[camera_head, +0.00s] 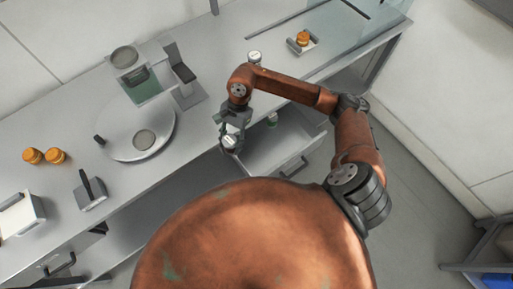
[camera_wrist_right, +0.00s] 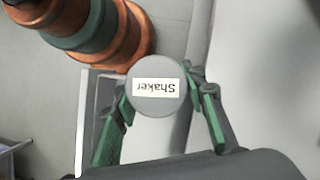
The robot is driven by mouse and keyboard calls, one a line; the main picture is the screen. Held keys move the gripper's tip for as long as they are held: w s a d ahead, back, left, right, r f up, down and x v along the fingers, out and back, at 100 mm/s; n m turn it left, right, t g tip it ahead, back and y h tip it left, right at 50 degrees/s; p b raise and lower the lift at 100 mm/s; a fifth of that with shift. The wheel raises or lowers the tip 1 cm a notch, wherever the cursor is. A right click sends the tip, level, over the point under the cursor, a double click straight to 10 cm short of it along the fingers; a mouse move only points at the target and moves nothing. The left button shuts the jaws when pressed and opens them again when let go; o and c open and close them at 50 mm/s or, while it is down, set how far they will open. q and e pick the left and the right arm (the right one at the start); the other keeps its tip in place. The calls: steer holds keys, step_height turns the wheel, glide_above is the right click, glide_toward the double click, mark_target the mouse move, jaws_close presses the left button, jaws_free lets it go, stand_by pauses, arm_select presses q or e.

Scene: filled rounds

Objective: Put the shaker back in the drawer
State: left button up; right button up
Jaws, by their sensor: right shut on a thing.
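My right gripper (camera_head: 231,132) is shut on the shaker (camera_head: 230,144), a small container with a round grey lid. In the right wrist view the lid's label reads "Shaker" (camera_wrist_right: 157,87), upside down, between the green-padded fingers (camera_wrist_right: 160,100). The fingers hide part of its body. The drawer (camera_head: 285,149) is pulled open below the counter, with its handle on the front. In the head view the gripper and shaker appear at the drawer's left end; their height above it is hard to tell. My left gripper is not in view.
A small green-and-white item (camera_head: 272,119) shows at the drawer's back. On the counter stand a white-capped container (camera_head: 254,57), an orange jar on a holder (camera_head: 303,39), a grey machine (camera_head: 140,70), a round plate (camera_head: 120,140) and two orange jars (camera_head: 44,156).

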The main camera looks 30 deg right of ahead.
steer(key=s+d+f+m+t+h+b, duration=0.1)
steer(key=s+d+f+m+t, duration=0.15)
steer(key=d+m, duration=0.75)
steer(key=s+d+f+m+t, duration=0.25)
steer(key=d+m, duration=0.25)
steer(key=d, duration=0.9)
steer(key=w+a+f, duration=0.2)
steer(key=a, duration=0.1)
steer(key=w+a+f, duration=0.2)
steer(key=a+f, duration=0.1)
steer(key=a, duration=0.1)
steer(key=w+a+f, duration=0.2)
steer(key=a+f, duration=0.1)
steer(key=a, duration=0.1)
steer(key=shift+w+f, duration=0.15)
steer(key=shift+w, duration=0.15)
steer(key=shift+w+a+f, duration=0.25)
steer(key=shift+a+f, duration=0.3)
steer(key=shift+f, duration=0.15)
steer(key=shift+d+f+p, duration=0.1)
steer(key=shift+f+p, duration=0.2)
steer(key=shift+f, duration=1.1)
steer(key=shift+f, duration=0.1)
steer(key=o, duration=1.2)
